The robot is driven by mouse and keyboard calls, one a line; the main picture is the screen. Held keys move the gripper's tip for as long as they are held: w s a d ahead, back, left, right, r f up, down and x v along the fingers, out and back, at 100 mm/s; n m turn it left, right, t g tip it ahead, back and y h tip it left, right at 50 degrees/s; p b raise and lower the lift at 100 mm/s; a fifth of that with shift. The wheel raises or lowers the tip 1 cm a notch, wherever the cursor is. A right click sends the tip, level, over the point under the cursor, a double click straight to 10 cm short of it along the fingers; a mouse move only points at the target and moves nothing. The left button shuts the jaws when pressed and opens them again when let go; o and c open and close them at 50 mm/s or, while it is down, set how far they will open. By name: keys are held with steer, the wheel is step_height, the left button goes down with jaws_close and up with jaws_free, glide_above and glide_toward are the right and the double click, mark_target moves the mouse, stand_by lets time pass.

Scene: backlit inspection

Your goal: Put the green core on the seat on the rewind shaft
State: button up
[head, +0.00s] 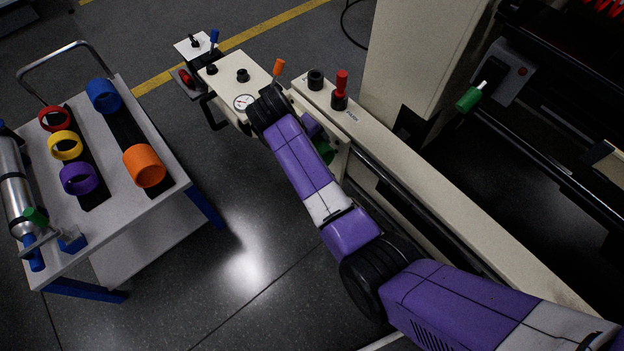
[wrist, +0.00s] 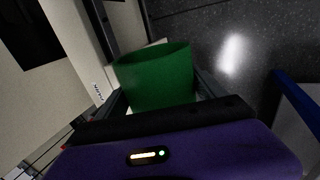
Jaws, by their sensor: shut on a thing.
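The green core (wrist: 155,78) is a wide, hollow green ring with its open end showing in the wrist view. My gripper (wrist: 160,88) is shut on it, with a dark finger on each side. In the head view only a small part of the green core (head: 325,152) shows below my wrist, beside the end of the long beige beam; my arm hides most of it and the fingers. I cannot pick out the rewind shaft or its seat with certainty in either view.
A cart (head: 165,200) at left carries red, yellow, purple, blue and orange rings and a silver cylinder (head: 14,190). A beige control panel (head: 238,80) with gauge and knobs stands near my wrist. The beam (head: 400,175) bears a red-topped black post (head: 340,92). Floor between is clear.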

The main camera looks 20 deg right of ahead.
step_height(320, 180, down, 11)
steer(key=h+b, duration=0.1)
steer(key=b, duration=0.7)
steer(key=shift+d+r+p, duration=0.1)
steer(key=shift+p, duration=0.2)
steer(key=shift+s+d+p, duration=0.3)
steer(key=shift+s+p, duration=0.65)
steer(key=shift+s+d+p, duration=0.25)
steer(key=shift+s+p, duration=0.65)
steer(key=shift+p, duration=0.1)
steer(key=shift+s+d+p, duration=0.3)
steer(key=shift+s+p, duration=0.65)
steer(key=shift+s+d+p, duration=0.15)
steer(key=shift+s+p, duration=0.2)
steer(key=shift+p, duration=0.05)
steer(key=shift+s+d+p, duration=0.1)
steer(key=shift+s+p, duration=0.2)
steer(key=shift+s, duration=0.05)
steer(key=shift+s+d+p, duration=0.1)
steer(key=shift+s+p, duration=0.2)
